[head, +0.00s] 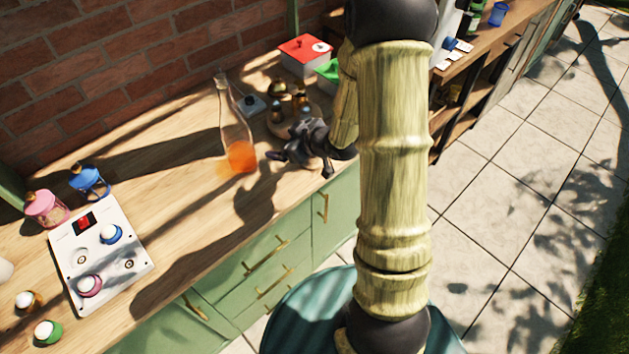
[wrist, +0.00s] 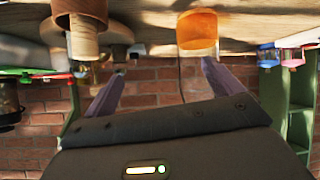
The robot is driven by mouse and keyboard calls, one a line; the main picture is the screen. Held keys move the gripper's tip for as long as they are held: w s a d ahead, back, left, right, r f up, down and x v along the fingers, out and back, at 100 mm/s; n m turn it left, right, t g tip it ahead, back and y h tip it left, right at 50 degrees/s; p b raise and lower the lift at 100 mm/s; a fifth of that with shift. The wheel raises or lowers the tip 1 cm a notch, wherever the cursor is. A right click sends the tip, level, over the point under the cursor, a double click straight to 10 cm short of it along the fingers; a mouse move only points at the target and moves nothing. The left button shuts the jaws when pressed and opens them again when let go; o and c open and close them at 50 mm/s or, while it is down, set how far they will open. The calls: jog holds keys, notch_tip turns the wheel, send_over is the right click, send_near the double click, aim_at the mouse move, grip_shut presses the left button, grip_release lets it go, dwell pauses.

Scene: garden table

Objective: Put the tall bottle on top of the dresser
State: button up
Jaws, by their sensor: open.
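The tall bottle (head: 237,135) is clear glass with orange liquid at the bottom. It stands upright on the wooden top (head: 180,215) of a green cabinet with drawers. In the wrist view, which is upside down, the orange part of the bottle (wrist: 197,32) shows beyond the fingers, nearer the right one. My gripper (head: 298,158) is open and empty, just right of the bottle and apart from it. Its two fingers (wrist: 160,82) also show in the wrist view. A wooden unit with open shelves (head: 476,98) stands at upper right; I cannot tell which unit is the dresser.
A round wooden tray (head: 312,118) with small jars stands behind my gripper. A white panel (head: 130,240) and blue and pink jars (head: 45,207) are at left. A brick wall (head: 110,80) backs the counter. Paving at right is clear.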

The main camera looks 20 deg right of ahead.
jog(key=s+r+m+g+h, duration=0.2)
jog(key=s+r+m+g, duration=0.1)
jog(key=s, duration=0.7)
jog(key=s+r+m+g+h, duration=0.2)
jog(key=s+m+g+h, duration=0.1)
jog(key=s, duration=0.6)
jog(key=shift+s+d+r+m+g, duration=0.25)
jog(key=shift+s+r+m+g, duration=0.15)
jog(key=shift+m+g, duration=0.35)
